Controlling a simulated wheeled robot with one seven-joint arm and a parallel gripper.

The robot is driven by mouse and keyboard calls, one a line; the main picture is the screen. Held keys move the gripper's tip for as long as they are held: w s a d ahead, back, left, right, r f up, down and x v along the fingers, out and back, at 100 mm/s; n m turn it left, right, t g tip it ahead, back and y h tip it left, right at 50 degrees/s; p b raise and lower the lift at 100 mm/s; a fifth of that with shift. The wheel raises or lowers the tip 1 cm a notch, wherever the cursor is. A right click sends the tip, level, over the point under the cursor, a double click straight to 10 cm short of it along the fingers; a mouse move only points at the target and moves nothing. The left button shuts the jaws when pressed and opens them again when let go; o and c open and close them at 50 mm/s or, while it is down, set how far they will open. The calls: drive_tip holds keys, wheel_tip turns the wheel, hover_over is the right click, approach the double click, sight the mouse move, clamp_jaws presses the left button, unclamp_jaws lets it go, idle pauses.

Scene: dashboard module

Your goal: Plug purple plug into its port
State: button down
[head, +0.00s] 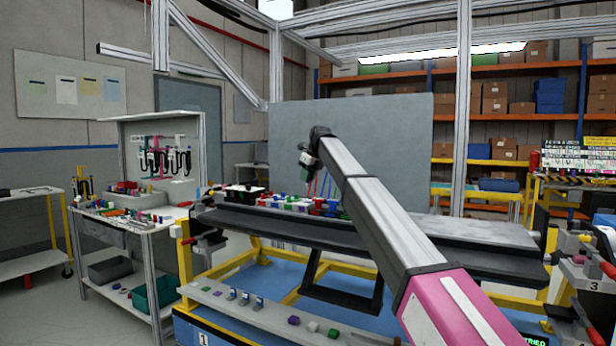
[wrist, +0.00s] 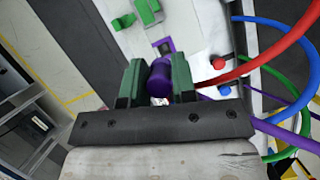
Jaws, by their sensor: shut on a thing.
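My gripper (wrist: 158,84) has two green fingers in the wrist view. It is shut on the purple plug (wrist: 160,78), which sits between the fingers. A purple square-framed port (wrist: 163,46) lies just beyond the plug's tip on the white module (wrist: 190,30). The plug's tip is close to the port; I cannot tell whether they touch. A purple cable (wrist: 285,137) runs at the right. In the head view my gripper (head: 308,168) is above the dashboard's row of coloured connectors, small and partly hidden by the arm.
A green connector (wrist: 148,12) stands near the purple port. A red cable (wrist: 270,52) and a blue cable (wrist: 280,28) arch at the right of the gripper. Red and blue parts sit on the module beside it. In the head view, a dark dashboard beam (head: 300,232) spans the yellow stand.

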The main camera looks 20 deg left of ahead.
hover_over(306, 202)
drive_tip(key=d, duration=0.1)
drive_tip(key=shift+s+d+f, duration=0.1)
drive_tip(key=shift+s+f, duration=0.05)
drive_tip(key=shift+f, duration=1.2)
drive_tip(key=shift+s+f, duration=0.15)
drive_tip(key=shift+f, duration=1.15)
drive_tip(key=shift+f, duration=1.1)
drive_tip(key=shift+r, duration=0.8)
drive_tip(key=shift+f, duration=1)
idle(0.8)
drive_tip(key=c, duration=0.8)
unclamp_jaws()
drive_tip(key=shift+c, duration=0.2)
drive_tip(key=v, duration=1)
drive_tip(key=shift+d+r, duration=0.15)
drive_tip(key=shift+r, duration=0.2)
